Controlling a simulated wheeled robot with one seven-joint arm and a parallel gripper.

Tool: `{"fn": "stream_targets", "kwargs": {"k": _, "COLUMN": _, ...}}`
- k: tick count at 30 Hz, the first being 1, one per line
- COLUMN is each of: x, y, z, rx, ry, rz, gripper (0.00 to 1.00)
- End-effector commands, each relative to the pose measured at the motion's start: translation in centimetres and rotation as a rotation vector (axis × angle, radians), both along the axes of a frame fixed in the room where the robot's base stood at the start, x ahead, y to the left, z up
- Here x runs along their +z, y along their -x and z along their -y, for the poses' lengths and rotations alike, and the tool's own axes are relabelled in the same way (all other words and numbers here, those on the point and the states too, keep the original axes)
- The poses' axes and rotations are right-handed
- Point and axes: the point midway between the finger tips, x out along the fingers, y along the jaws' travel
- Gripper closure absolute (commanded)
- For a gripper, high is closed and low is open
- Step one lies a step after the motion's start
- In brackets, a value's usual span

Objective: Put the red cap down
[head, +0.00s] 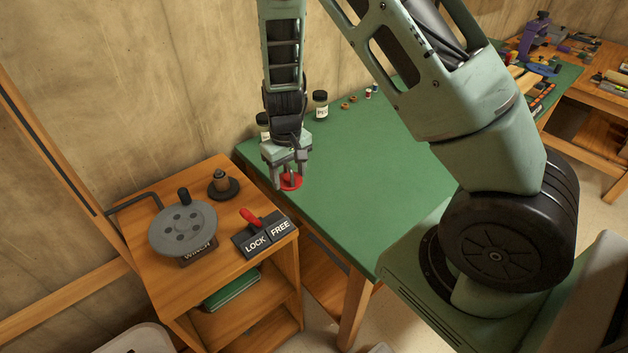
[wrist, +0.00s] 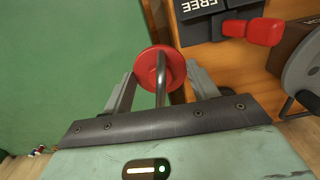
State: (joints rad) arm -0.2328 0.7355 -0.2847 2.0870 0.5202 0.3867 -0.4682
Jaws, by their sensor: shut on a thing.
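The red cap (head: 290,181) is a round red disc with a metal bar or handle across it, seen larger in the wrist view (wrist: 148,66). My gripper (head: 288,172) is shut on it, with one finger on each side of the handle. In the wrist view the cap overlaps the table's edge.
A wooden cabinet (head: 165,270) stands left of the table, with a grey winch wheel (head: 183,228), a dark round-based part (head: 222,185) and a LOCK/FREE switch with a red lever (head: 251,218). Jars (head: 320,105) stand at the table's back. The table's middle is clear.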

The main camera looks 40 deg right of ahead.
Motion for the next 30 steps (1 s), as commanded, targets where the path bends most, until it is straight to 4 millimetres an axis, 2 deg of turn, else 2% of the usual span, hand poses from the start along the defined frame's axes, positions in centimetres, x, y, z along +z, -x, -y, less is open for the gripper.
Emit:
{"fn": "stream_targets", "kwargs": {"k": 8, "x": -0.3, "y": -0.6, "z": 0.4, "rx": 0.202, "ry": 0.0, "rz": 0.002, "gripper": 0.63}}
{"fn": "stream_targets", "kwargs": {"k": 17, "x": -0.5, "y": -1.7, "z": 1.3, "rx": 0.553, "ry": 0.0, "rz": 0.002, "gripper": 0.63}}
{"fn": "stream_targets", "kwargs": {"k": 22, "x": -0.6, "y": -2.6, "z": 2.5, "rx": 0.865, "ry": 0.001, "rz": 0.004, "gripper": 0.63}}
{"fn": "stream_targets", "kwargs": {"k": 30, "x": 0.1, "y": -4.2, "z": 5.8, "rx": 1.492, "ry": 0.003, "rz": 0.004, "gripper": 0.63}}
